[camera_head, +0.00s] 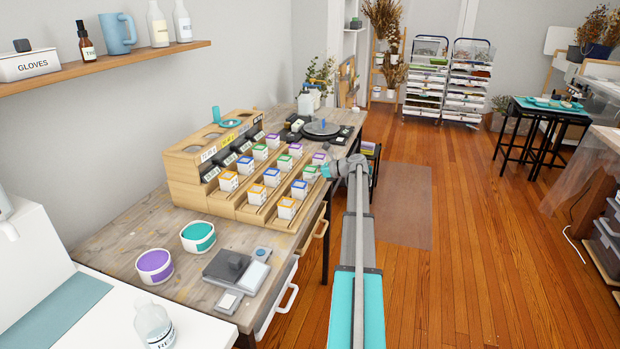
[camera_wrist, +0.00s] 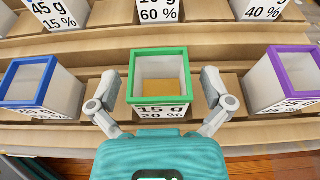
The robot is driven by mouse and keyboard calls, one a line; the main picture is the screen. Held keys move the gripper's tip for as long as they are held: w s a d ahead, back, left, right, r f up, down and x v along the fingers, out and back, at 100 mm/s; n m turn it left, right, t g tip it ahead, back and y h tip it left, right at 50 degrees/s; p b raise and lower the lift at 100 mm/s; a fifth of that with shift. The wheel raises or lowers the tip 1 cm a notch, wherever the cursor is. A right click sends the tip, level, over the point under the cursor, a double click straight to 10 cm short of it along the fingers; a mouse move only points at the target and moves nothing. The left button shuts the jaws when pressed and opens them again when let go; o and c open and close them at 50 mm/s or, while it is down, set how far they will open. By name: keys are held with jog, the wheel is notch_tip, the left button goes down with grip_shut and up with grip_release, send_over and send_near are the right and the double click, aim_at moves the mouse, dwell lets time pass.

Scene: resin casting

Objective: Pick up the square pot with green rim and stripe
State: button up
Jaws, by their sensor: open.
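A square pot with a green rim (camera_wrist: 158,53) stands in the front row of the stepped wooden rack, centred in the wrist view. Its label reads 15 g, 20 %; no green stripe on its front can be made out. In the head view it appears to be the green-rimmed pot (camera_head: 310,172) beside my gripper. My gripper (camera_wrist: 160,90) is open, with one finger on the left and one on the right of the pot's near side. Other green-rimmed pots, such as one in the back row (camera_head: 295,149), also stand on the rack.
A blue-rimmed pot (camera_wrist: 28,83) stands left of the green one and a purple-rimmed pot (camera_wrist: 286,80) right, each with a gap. The wooden rack (camera_head: 185,182) sits on the workbench (camera_head: 130,218). A turntable (camera_head: 321,128) is behind; a scale (camera_head: 226,264) is nearer.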

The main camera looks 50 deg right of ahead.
jog(key=c, duration=1.2)
jog(key=shift+r, duration=0.1)
jog(key=shift+r+p, duration=0.9)
jog(key=shift+p, duration=0.05)
jog(key=s+a+r+p, duration=0.9)
jog(key=s+r+p, duration=0.1)
jog(key=r+p, duration=0.1)
jog(key=shift+s, duration=0.35)
